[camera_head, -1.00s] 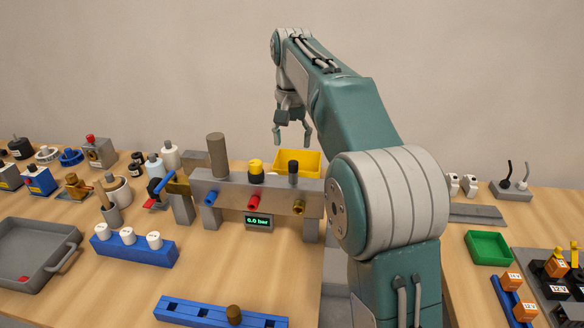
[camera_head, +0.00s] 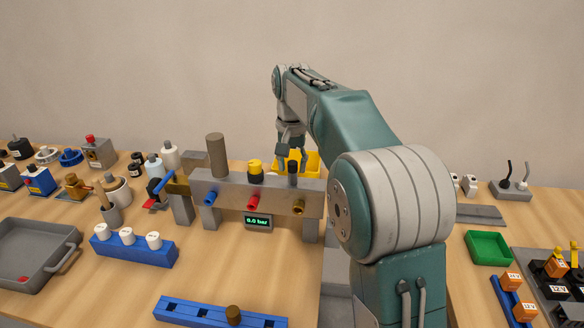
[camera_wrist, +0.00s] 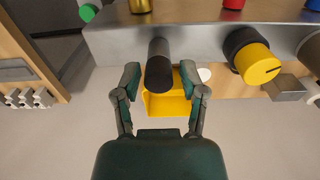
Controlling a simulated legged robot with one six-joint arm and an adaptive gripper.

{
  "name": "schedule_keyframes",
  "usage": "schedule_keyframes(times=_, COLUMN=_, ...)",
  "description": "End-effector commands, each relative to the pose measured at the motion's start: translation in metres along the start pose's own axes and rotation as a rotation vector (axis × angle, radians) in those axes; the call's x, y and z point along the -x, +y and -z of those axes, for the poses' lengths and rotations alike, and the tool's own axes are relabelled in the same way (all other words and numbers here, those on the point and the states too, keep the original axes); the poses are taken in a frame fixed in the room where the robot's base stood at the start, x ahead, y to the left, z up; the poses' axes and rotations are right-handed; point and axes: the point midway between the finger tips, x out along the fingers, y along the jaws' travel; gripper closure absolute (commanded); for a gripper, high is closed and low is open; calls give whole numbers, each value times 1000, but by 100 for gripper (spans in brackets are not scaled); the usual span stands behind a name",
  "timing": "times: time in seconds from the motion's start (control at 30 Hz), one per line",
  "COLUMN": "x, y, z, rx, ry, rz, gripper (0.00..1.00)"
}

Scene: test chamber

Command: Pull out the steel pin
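A dark upright pin with a black cylindrical top (camera_head: 293,173) stands at the right end of the grey manifold block (camera_head: 235,190); I take it for the steel pin, though no bare steel shaft shows clearly. In the wrist view, the dark pin (camera_wrist: 159,66) points toward the camera from the block's edge. My gripper (camera_head: 291,157) is over the pin in the head view. In the wrist view my gripper (camera_wrist: 160,76) is open, with one finger on each side of the pin and a visible gap at both sides. The pin's lower end is hidden.
A yellow-and-black knob (camera_head: 255,171) and a tall grey-brown cylinder (camera_head: 216,155) stand left of the pin on the block. A yellow bin (camera_head: 313,161) is behind it. Blue, red and brass fittings are on the block's front, above a display (camera_head: 258,220) reading 0.0 bar.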

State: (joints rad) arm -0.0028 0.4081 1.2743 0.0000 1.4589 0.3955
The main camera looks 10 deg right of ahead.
Motion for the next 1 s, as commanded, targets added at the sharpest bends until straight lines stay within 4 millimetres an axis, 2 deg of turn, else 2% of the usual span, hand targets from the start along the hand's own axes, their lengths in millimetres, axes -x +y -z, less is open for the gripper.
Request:
schedule_keyframes(times=0.03, x=0, y=0, z=0, rx=0, ry=0, rz=0, gripper=88)
schedule_keyframes(times=0.07, x=0, y=0, z=0, rx=0, ry=0, rz=0, gripper=100)
schedule_keyframes(times=0.2, x=0, y=0, z=0, rx=0, ry=0, rz=0, gripper=100)
schedule_keyframes(times=0.23, x=0, y=0, z=0, rx=0, ry=0, rz=0, gripper=77)
schedule_keyframes(times=0.3, x=0, y=0, z=0, rx=0, ry=0, rz=0, gripper=100)
schedule_keyframes(times=1.0, x=7, y=0, z=0, rx=0, ry=0, rz=0, gripper=100)
